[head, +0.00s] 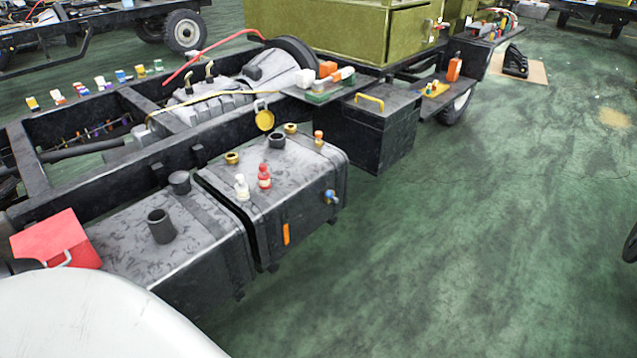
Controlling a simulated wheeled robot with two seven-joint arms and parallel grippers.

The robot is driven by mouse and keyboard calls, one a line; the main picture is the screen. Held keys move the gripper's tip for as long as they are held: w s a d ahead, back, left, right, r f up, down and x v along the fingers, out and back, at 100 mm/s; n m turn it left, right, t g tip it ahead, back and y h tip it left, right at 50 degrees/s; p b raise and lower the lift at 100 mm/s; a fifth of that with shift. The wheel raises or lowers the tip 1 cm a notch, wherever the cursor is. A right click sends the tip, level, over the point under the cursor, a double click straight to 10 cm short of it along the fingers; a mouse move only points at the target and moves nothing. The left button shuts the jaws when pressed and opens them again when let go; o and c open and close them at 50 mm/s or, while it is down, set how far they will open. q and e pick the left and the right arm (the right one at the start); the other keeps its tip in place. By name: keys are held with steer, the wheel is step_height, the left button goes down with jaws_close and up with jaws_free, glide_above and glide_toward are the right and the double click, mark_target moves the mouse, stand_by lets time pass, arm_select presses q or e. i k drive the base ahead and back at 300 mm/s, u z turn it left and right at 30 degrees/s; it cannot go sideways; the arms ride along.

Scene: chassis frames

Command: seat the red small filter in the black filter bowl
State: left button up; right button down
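A small red piece with a pale band (264,177), which looks like the red small filter, stands upright on top of the right-hand dark tank (300,190). A similar white piece (242,188) stands just left of it. Several black round cups stand on the tanks: one (161,226) on the left-hand tank, one (179,183) near that tank's back edge, and one (277,140) behind the red piece. I cannot tell which of these is the black filter bowl. The red piece stands apart from all of them. Neither of my grippers is in view.
A red box with a handle (55,243) sits at the left end of the tanks. Brass caps (232,158), an orange-topped piece (318,139) and a blue valve (331,197) are nearby. A black box (368,128) stands behind. The green floor (450,250) at right is clear.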

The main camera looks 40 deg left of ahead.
mark_target(161, 226)
steer(key=z, duration=0.05)
steer(key=i, duration=1.1)
steer(key=u, duration=1.25)
steer(key=i, duration=0.95)
steer(key=u, duration=1.1)
